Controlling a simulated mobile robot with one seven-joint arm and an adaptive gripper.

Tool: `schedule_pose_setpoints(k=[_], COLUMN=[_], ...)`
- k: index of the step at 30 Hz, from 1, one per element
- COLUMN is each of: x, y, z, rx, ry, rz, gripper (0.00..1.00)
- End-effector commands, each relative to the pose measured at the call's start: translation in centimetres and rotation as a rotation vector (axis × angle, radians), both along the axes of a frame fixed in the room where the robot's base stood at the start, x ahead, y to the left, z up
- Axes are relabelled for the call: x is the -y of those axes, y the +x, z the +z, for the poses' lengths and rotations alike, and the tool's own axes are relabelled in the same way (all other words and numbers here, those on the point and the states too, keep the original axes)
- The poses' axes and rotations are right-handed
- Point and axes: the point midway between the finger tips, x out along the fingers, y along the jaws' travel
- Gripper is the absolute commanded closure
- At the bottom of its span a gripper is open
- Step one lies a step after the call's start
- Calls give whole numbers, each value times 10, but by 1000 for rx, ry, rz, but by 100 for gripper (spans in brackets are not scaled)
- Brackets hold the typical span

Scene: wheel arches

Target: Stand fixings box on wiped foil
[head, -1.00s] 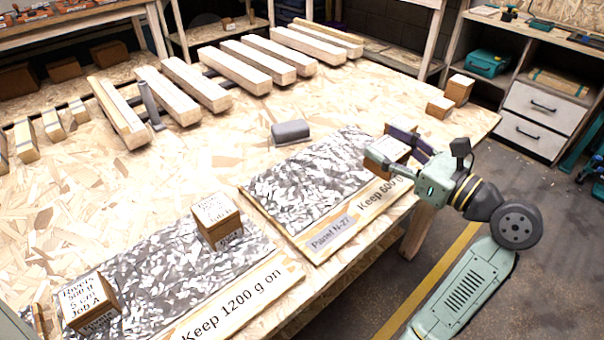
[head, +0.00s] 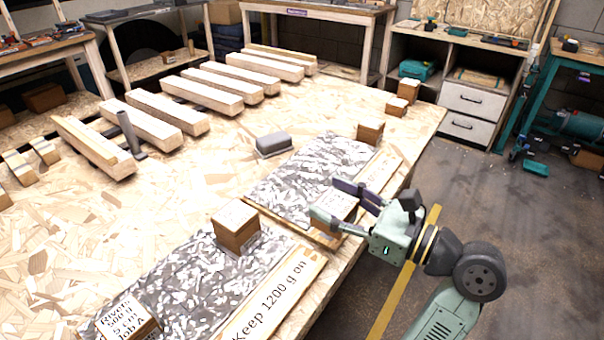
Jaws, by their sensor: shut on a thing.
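My gripper (head: 343,204) is shut on a small box with a pale top (head: 338,204), mostly hidden between the fingers. It is over the near front corner of the far foil panel (head: 290,190); I cannot tell whether the box touches the panel. A brown box (head: 369,132) stands at that panel's far end. The near foil panel (head: 185,275), with a strip reading "Keep 1200 g on", bears a brown box with a white top (head: 236,226) at its far end and a box labelled Rivets 500 g (head: 127,320) at its near end.
A grey block-like tool (head: 273,145) lies behind the far panel. Several timber bars (head: 195,90) lie across the back of the bench, with a dark upright post (head: 130,132) among them. Two small boxes (head: 402,97) stand at the far right corner. The bench's left middle is clear.

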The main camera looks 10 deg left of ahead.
Motion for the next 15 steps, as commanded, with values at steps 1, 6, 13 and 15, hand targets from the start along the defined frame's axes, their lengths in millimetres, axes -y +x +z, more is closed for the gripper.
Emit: schedule_pose_setpoints(k=[1,6,13,15], x=[-6,-37,-81,-93], y=[4,32,75,86], z=[0,-3,-8,-10], rx=[-2,-2,-1,-1], ry=[1,1,0,0], rz=[6,9,8,7], gripper=[83,83,83,83])
